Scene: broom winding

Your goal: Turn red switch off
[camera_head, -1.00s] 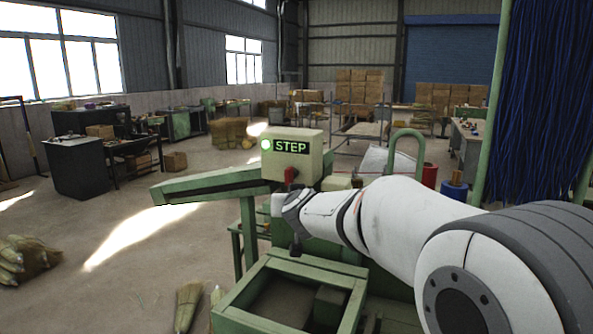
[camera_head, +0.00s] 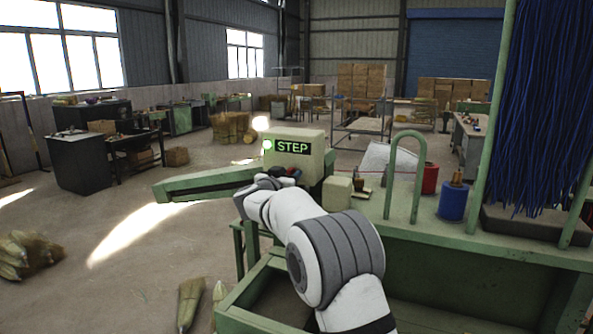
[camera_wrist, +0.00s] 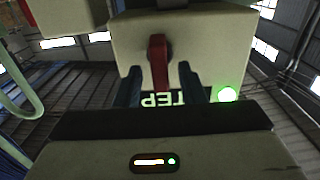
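The red switch (camera_wrist: 158,62) is a lever on the face of a cream control box (camera_head: 312,152) with a lit green lamp and a green STEP sign. In the wrist view the lever hangs straight down from its round base, and the sign appears upside down below it. My gripper (camera_wrist: 162,88) is open, with one dark finger on each side of the lever's line. Gaps show between the lever and both fingers; I cannot tell how deep the lever is between them. In the head view my wrist is at the box's front lower side and mostly hides the switch.
A green machine table (camera_head: 440,238) stands to the right, with a green hoop (camera_head: 388,175), a blue can (camera_head: 453,203) and a red can (camera_head: 430,178). A green beam (camera_head: 205,184) reaches left from the box. Blue bristles (camera_head: 545,100) hang at far right.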

